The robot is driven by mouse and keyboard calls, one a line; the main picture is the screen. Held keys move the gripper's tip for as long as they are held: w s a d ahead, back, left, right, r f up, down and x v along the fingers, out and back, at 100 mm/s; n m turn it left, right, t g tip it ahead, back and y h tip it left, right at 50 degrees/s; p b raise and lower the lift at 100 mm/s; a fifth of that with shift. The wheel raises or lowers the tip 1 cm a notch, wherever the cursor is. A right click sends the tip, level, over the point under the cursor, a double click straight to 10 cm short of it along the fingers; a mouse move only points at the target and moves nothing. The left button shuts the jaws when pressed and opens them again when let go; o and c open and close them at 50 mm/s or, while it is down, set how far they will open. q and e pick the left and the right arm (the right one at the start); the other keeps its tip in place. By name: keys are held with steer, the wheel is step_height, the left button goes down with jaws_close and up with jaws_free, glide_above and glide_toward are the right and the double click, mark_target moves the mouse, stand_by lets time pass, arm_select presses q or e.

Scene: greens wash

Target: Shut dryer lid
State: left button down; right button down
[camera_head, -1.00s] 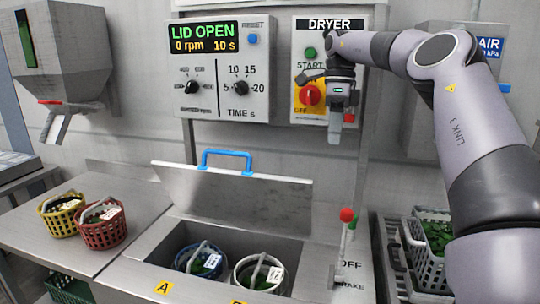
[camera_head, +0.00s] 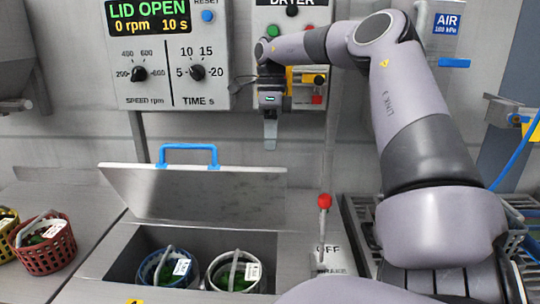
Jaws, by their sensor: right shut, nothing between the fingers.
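The dryer lid (camera_head: 200,196) is a flat metal panel tilted open behind the dryer's opening, with a blue handle (camera_head: 188,148) on its top edge. The display (camera_head: 148,14) reads LID OPEN, 0 rpm, 10 s. Inside the dryer well stand a blue-rimmed basket (camera_head: 150,268) and a white basket (camera_head: 216,278), both holding greens and a tag. My right gripper (camera_head: 270,140) is shut and empty, pointing down in front of the dryer switch panel, above and right of the lid and apart from it. My left gripper is not in view.
A red-knobbed brake lever (camera_head: 324,202) stands right of the well. A red basket (camera_head: 44,240) and a partly cut-off yellow basket (camera_head: 6,226) stand on the left counter. Crates at the right are partly hidden by my arm. The space above the lid handle is clear.

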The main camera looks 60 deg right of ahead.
steer(key=shift+x, duration=1.75)
